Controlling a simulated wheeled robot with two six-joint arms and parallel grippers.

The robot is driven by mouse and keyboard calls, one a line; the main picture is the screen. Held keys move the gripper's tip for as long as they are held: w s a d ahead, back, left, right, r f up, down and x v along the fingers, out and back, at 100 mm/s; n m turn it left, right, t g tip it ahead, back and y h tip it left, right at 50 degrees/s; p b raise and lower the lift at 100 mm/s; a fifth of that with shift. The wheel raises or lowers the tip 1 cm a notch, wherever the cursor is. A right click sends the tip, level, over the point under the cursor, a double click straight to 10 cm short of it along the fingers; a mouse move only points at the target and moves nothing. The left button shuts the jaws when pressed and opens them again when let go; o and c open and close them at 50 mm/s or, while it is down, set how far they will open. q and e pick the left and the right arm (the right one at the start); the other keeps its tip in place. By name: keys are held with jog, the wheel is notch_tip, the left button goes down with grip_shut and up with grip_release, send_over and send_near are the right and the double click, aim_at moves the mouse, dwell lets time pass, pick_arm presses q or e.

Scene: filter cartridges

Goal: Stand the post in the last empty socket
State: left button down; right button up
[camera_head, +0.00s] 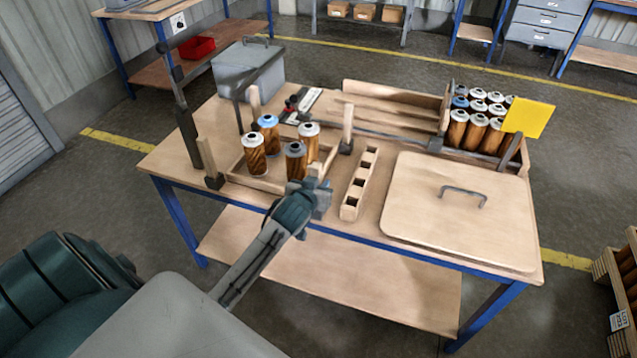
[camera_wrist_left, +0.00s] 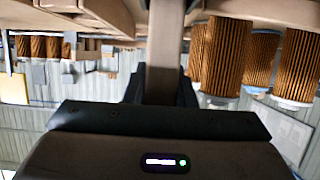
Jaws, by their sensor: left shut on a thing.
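My left gripper (camera_head: 318,188) is at the near right corner of the cartridge tray (camera_head: 236,176). It is shut on a pale wooden post (camera_head: 326,165), which also shows between the fingers in the left wrist view (camera_wrist_left: 165,45). The gripper hides the post's foot and the socket at that corner, so I cannot tell whether they meet. Other posts stand upright at the tray's corners: the near left post (camera_head: 207,155), the far left post (camera_head: 255,102) and the far right post (camera_head: 348,122). Dark sockets show at the near left (camera_head: 214,183) and far right (camera_head: 345,147). My right gripper is out of view.
Several brown cartridges (camera_head: 254,158) stand in the tray, close to my gripper. A wooden block with square holes (camera_head: 350,212) lies just right. Further right are a handled lid (camera_head: 460,220), a crate of cartridges and a yellow card (camera_head: 528,118). A grey bin (camera_head: 250,75) stands behind.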

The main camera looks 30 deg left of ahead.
pick_arm(q)
jog(key=shift+f, duration=0.2)
jog(key=c, duration=1.1)
grip_release()
jog(key=shift+r, duration=0.1)
jog(key=b+v, duration=0.1)
jog(key=v, duration=1)
jog(key=shift+f, duration=0.2)
